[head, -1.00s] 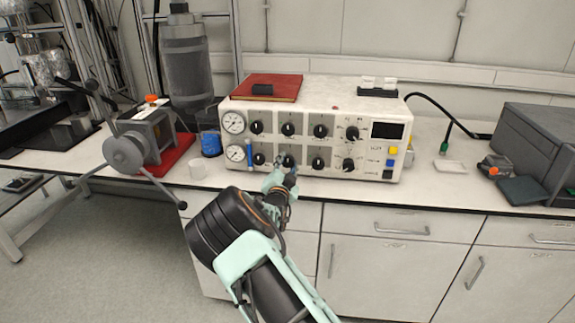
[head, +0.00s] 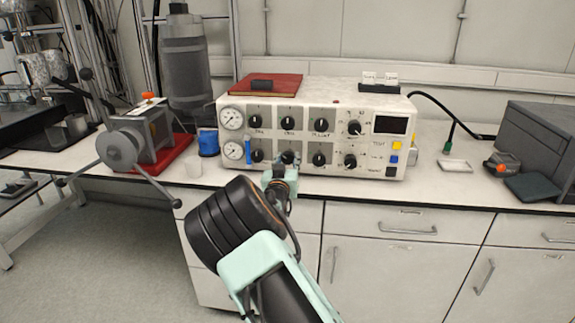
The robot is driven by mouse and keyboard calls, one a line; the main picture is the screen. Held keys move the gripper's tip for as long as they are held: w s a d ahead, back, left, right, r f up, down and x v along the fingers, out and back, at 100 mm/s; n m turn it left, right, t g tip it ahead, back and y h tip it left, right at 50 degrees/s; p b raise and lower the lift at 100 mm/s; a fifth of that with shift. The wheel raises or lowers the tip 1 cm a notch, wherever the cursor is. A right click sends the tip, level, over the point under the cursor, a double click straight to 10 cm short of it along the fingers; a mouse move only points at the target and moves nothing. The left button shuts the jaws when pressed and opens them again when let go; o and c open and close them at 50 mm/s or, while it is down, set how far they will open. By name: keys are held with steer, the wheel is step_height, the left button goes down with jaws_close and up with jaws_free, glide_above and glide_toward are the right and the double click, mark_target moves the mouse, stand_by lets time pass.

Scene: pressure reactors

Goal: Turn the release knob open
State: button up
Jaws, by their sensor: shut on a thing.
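A white control box (head: 330,93) stands on the bench with two rows of black knobs on its front. My gripper (head: 286,160) is at the lower row and is shut on the second knob from the left (head: 288,156). The fingers and wrist partly cover this knob, and its label and pointer are too small or hidden to read. Neighbouring lower-row knobs stand to its left (head: 257,156) and right (head: 319,159), free of the gripper.
Two gauges (head: 232,118) and a blue tube (head: 248,152) are left of the knobs. A red book (head: 262,85) lies on top. The bench front is clear right of the gripper.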

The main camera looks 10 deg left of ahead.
steer(key=n, duration=0.3)
steer(key=shift+n+b, duration=0.3)
steer(key=shift+n, duration=0.1)
steer(key=n, duration=0.3)
steer(key=shift+n, duration=0.3)
steer(key=n, duration=0.6)
steer(key=shift+d+b, duration=0.1)
steer(key=shift+b, duration=0.2)
steer(key=shift+n, duration=0.3)
steer(key=o, duration=1.2)
steer(key=shift+c, duration=0.2)
steer(key=shift+s, duration=0.1)
steer(key=s, duration=1.1)
steer(key=shift+s+a, duration=0.2)
steer(key=shift+s, duration=0.2)
